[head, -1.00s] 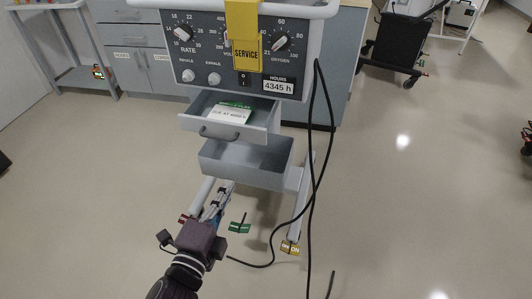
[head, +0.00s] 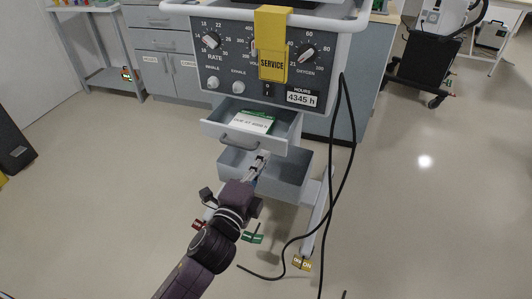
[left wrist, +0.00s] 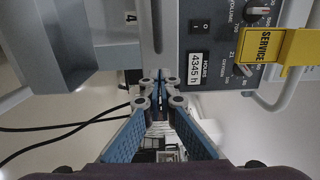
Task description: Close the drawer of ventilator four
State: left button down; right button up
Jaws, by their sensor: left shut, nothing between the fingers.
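The ventilator (head: 210,68) has a grey drawer (head: 222,135) pulled open under its control panel, with a handle on its front. A white and green card (head: 254,123) lies in the drawer. My left gripper (head: 262,158) is shut and empty. In the head view its tips overlap the open grey bin (head: 290,188) just below the drawer front; I cannot tell whether they touch anything. My right gripper is out of view.
A yellow SERVICE tag (head: 272,60) hangs over the panel. Black cables (head: 343,150) run down the right side to the floor. Cabinets (head: 160,65) are behind; open floor lies on both sides.

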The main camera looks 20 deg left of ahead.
aim_at(282, 128)
pick_arm(q)
jog(key=shift+w, duration=0.65)
jog(key=shift+w+d, duration=0.15)
jog(key=shift+w, duration=0.55)
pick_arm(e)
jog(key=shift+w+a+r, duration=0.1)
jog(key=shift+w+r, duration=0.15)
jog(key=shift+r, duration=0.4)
